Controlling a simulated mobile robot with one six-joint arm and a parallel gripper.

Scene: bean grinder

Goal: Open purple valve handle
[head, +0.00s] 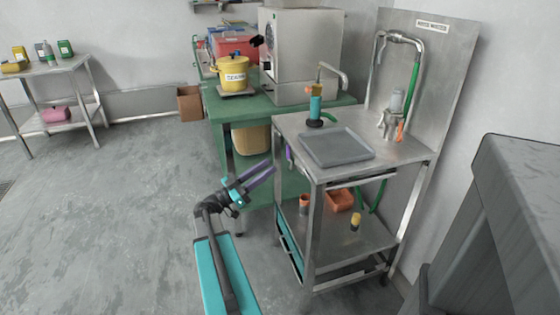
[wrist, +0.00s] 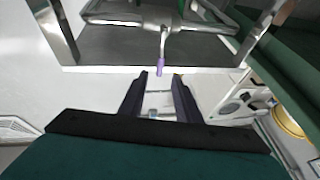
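The purple valve handle (head: 289,152) is a small piece at the left side of the steel sink table (head: 400,148), under its top. In the wrist view the purple handle (wrist: 160,67) sits at the end of a thin metal stem, just beyond my fingertips and roughly centred between them. My gripper (head: 271,167) has two dark purplish fingers and is open and empty, a short way left of the handle. In the wrist view the gripper (wrist: 160,75) shows a clear gap between its fingers, and neither finger appears to touch the handle.
A grey tray (head: 337,148) and a teal-and-orange tool (head: 315,103) stand on the steel table. Its lower shelf holds an orange bin (head: 340,199). A green table (head: 226,112) with a yellow pot (head: 233,74) stands behind. Open floor (head: 120,210) lies to the left.

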